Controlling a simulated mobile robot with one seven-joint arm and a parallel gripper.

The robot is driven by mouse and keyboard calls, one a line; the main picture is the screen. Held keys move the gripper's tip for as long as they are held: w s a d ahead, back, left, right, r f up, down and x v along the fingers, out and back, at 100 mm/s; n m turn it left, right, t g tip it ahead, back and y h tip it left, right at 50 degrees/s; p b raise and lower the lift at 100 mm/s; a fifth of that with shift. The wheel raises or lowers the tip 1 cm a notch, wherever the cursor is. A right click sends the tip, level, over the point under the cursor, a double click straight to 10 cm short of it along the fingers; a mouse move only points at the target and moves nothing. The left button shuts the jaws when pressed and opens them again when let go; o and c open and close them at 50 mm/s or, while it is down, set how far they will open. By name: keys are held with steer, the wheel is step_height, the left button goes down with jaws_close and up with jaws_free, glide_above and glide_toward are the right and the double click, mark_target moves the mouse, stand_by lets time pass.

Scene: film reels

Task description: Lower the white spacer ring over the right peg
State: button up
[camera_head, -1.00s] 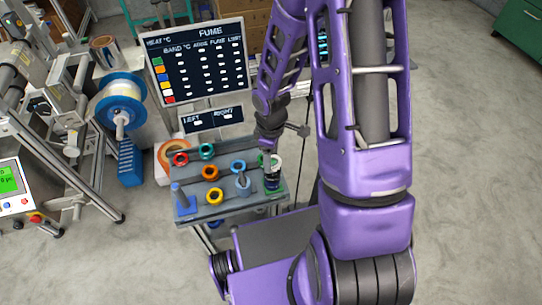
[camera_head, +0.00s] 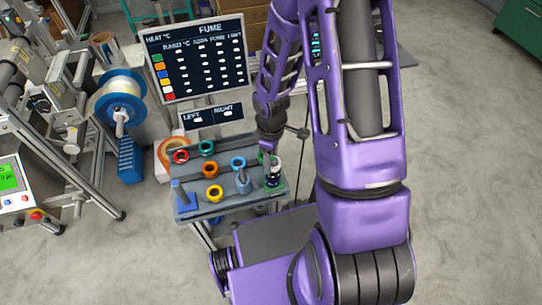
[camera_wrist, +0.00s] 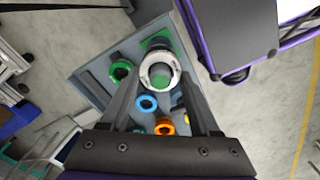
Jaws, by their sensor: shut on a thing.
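The white spacer ring (camera_head: 274,168) is at the right peg, above dark and green rings (camera_head: 273,182) stacked there on a green base. In the wrist view the white ring (camera_wrist: 160,69) lies between the fingertips, and something green shows through its hole. My gripper (camera_wrist: 162,76) is shut on the ring; it also shows from above in the head view (camera_head: 268,152). I cannot tell whether the ring is around the peg or just over it.
Loose red (camera_head: 181,156), green (camera_head: 206,148), orange (camera_head: 210,170), blue (camera_head: 238,163) and yellow (camera_head: 214,193) rings lie on the grey bench. A FUME board (camera_head: 195,58) and a LEFT/RIGHT sign (camera_head: 211,117) stand behind.

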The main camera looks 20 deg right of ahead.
steer(key=o, duration=1.4)
steer(key=shift+o, duration=0.2)
steer(key=shift+r, duration=0.1)
step_height(320, 180, up, 17)
steer(key=p, duration=0.5)
steer(key=shift+r, duration=0.1)
